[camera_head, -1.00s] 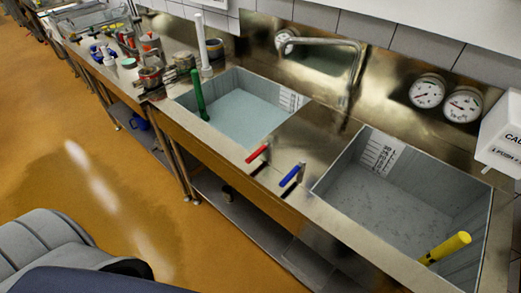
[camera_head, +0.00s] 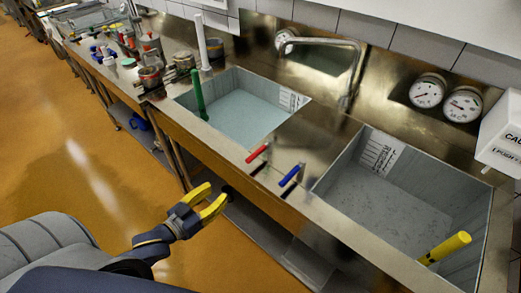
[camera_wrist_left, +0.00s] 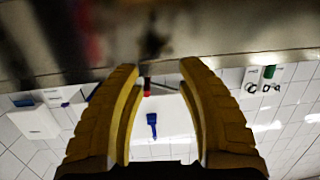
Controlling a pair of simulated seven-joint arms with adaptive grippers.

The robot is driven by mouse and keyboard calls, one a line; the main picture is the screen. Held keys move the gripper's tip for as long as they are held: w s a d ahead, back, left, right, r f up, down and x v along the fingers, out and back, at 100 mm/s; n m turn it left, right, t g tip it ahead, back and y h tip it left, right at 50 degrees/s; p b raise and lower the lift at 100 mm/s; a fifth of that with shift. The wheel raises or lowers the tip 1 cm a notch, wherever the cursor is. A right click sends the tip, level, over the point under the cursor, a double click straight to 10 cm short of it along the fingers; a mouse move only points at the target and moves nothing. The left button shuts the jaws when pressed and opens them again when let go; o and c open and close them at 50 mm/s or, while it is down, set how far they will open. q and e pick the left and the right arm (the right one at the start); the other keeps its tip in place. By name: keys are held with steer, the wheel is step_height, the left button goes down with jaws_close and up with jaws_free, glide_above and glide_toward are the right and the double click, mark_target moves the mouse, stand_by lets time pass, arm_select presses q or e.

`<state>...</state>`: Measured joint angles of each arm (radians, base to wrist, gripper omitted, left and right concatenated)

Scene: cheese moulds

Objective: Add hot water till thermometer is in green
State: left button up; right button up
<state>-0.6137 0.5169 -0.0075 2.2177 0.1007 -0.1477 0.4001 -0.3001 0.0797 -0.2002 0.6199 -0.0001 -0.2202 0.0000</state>
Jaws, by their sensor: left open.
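A red lever (camera_head: 257,153) and a blue lever (camera_head: 290,175) sit on the steel counter's front part, between two sunken basins. The left basin (camera_head: 240,105) holds pale bluish water. The right basin (camera_head: 385,195) has a grey floor and a level scale; I cannot tell whether it holds water. The tap (camera_head: 330,42) reaches out from the back panel. Two round dials (camera_head: 427,91) (camera_head: 464,104) are on that panel; their markings are too small to read. My left gripper (camera_head: 216,193) is open and empty, in front of the counter, left of and below the red lever. My right gripper is not seen.
A green pipe (camera_head: 198,95) stands in the left basin and a yellow one (camera_head: 445,248) in the right. Pots and tools crowd the counter's far left. A low shelf (camera_head: 250,225) runs underneath. Floor space is free at left.

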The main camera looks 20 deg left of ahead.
arm_select(q)
steer(key=d+r+n+t+h, duration=0.1)
steer(key=d+r+h, duration=0.15)
steer(key=r, duration=0.65)
glide_toward(267, 145)
steer(key=shift+y, duration=0.45)
steer(key=x, duration=0.7)
steer(key=shift+w+f, duration=0.15)
steer(key=shift+n, duration=0.3)
steer(key=shift+c, duration=0.2)
jaws_close()
